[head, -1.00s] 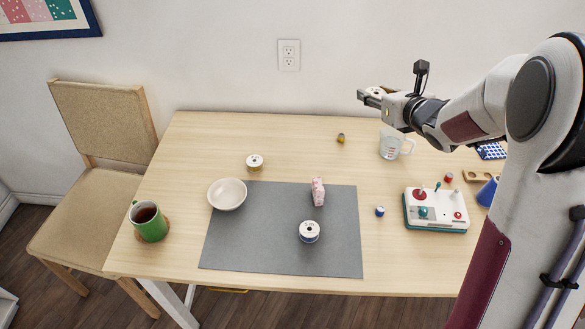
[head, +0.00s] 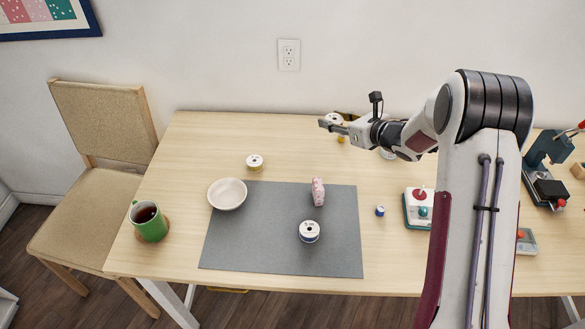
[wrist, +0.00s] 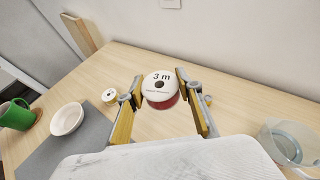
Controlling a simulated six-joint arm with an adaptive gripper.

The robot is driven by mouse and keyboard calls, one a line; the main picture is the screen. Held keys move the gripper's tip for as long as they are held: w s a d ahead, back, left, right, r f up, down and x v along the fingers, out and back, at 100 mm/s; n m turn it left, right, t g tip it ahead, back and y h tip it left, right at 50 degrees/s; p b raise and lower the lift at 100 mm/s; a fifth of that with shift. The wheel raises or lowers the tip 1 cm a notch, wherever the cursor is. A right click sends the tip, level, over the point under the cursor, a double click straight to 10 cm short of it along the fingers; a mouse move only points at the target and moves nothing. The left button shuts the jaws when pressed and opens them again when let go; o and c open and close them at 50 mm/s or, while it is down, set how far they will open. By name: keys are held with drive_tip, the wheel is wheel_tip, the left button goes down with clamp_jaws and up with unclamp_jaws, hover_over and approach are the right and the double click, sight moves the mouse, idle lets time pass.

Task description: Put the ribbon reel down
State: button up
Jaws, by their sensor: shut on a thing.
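My gripper (head: 332,124) is shut on a ribbon reel (wrist: 161,88) near the back of the table. The wrist view shows the reel between both fingers, with a white "3 m" face and a red side; it also shows in the head view (head: 335,118). The reel appears to be held above the wood. Another white reel (head: 254,163) stands on the wood behind the bowl, and it also shows in the wrist view (wrist: 109,95). A third reel, with a blue edge (head: 309,232), stands on the grey mat (head: 260,255).
A white bowl (head: 227,194) rests over the mat's back left corner. A green mug (head: 149,222) is at the left. A pink patterned object (head: 318,191) is on the mat. A clear measuring cup (wrist: 287,148) is right of the gripper. The table's back left is clear.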

drive_tip(key=s+a+f+n+g+y, duration=0.1)
drive_tip(key=a+f+n+g+y, duration=0.1)
drive_tip(key=a, duration=0.4)
drive_tip(key=s+a+f+n+g+y, duration=0.1)
drive_tip(key=a+f+n+g+y, duration=0.1)
drive_tip(key=a+n+g, duration=0.3)
drive_tip(key=shift+s+a+f+n+g+y, duration=0.25)
drive_tip(key=shift+a+f+n+g+y, duration=0.15)
drive_tip(key=shift+f+n+g, duration=0.65)
drive_tip(key=shift+r+n+g, duration=0.15)
drive_tip(key=shift+n+g, duration=0.1)
drive_tip(key=shift+g, duration=0.1)
hover_over(292, 168)
drive_tip(key=shift+f, duration=3.15)
drive_tip(key=shift+f, duration=0.1)
drive_tip(key=shift+f, duration=1.75)
drive_tip(key=shift+f, duration=0.2)
